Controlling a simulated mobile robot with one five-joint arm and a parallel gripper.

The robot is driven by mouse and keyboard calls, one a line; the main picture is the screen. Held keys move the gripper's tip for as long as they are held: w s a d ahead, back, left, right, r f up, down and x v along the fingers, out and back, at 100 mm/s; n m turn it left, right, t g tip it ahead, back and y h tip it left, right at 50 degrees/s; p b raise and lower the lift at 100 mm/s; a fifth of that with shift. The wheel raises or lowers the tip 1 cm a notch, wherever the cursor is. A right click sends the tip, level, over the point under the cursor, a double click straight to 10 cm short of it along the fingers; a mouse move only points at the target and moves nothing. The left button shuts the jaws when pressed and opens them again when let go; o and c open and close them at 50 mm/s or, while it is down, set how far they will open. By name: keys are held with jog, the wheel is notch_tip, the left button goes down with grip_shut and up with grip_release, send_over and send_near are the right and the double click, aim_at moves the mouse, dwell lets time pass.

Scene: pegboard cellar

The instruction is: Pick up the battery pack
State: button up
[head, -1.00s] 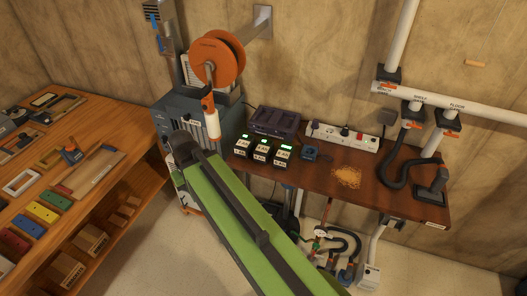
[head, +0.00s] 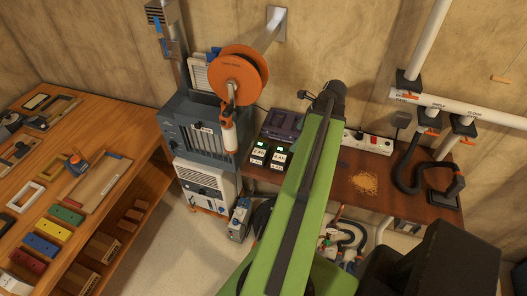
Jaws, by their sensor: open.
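Two dark battery packs with bright green lit tops and white labels stand side by side on the dark wooden bench, the left pack (head: 256,158) and the right pack (head: 278,159). The labels are too small to read surely, so I cannot tell which pack is meant. My green arm crosses the middle of the view and covers the bench just right of them. Its dark far end is above the back of the bench. I cannot make out my gripper's jaws anywhere in view.
A dark charger-like box (head: 283,123) sits behind the packs. A power strip (head: 372,143), sawdust (head: 365,183) and a black hose (head: 408,175) lie to the right.

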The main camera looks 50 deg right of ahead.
aim_at(282, 155)
jog(key=b+x, duration=1.6)
jog(key=x, duration=0.1)
jog(key=shift+w+d+f, duration=0.1)
jog(key=shift+d+f, duration=0.1)
jog(key=shift+f, duration=0.1)
jog(key=shift+r, duration=0.2)
jog(key=c, duration=0.9)
